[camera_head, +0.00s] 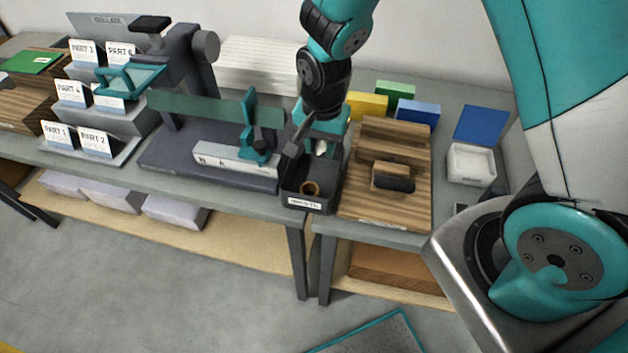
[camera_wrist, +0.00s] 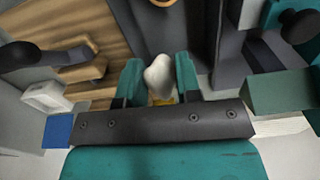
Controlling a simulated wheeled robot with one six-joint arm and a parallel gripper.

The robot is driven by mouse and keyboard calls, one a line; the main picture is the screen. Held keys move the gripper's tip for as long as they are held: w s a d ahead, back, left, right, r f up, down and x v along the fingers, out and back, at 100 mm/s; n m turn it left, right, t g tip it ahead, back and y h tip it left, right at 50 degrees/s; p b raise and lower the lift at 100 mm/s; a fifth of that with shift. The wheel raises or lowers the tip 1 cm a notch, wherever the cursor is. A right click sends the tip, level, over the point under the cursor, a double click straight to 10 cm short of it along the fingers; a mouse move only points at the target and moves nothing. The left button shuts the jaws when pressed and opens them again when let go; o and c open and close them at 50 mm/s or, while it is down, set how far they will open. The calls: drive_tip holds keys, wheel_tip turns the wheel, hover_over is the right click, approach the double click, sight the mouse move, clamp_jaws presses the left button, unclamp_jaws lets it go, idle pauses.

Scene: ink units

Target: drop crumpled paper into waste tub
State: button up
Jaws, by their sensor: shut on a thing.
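The crumpled paper (camera_head: 320,148) is a small white lump between the teal fingers of my gripper (camera_head: 321,143). In the wrist view the paper (camera_wrist: 159,77) sits between both fingertips of my gripper (camera_wrist: 159,82), which is shut on it. The waste tub (camera_head: 328,198) is a dark open box with a white label on its front. My gripper appears to be above the back part of the tub; its exact height cannot be told. A brown ring (camera_head: 310,187) shows inside the tub.
A slotted wooden block (camera_head: 385,210) stands right of the tub. A dark press bed with a green-bladed upright (camera_head: 250,120) stands close on the left. Yellow (camera_head: 368,105), green and blue blocks lie behind. A white tray (camera_head: 471,164) is farther right.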

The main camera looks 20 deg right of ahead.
wheel_tip(320, 180, down, 5)
drive_tip(key=b, duration=0.3)
drive_tip(key=shift+r, duration=0.2)
drive_tip(key=shift+r, duration=0.1)
drive_tip(key=o, duration=1)
drive_tip(key=shift+c, duration=0.2)
wheel_tip(320, 180, up, 17)
drive_tip(key=b, duration=0.1)
drive_tip(key=shift+r, duration=0.2)
drive_tip(key=s+a+r+n+y, duration=0.2)
drive_tip(key=s+n, duration=0.5)
drive_tip(key=s, duration=0.2)
drive_tip(key=s+a+r+n+y, duration=0.2)
drive_tip(key=s+n, duration=0.6)
drive_tip(key=s, duration=0.1)
drive_tip(key=shift+a+r, duration=0.15)
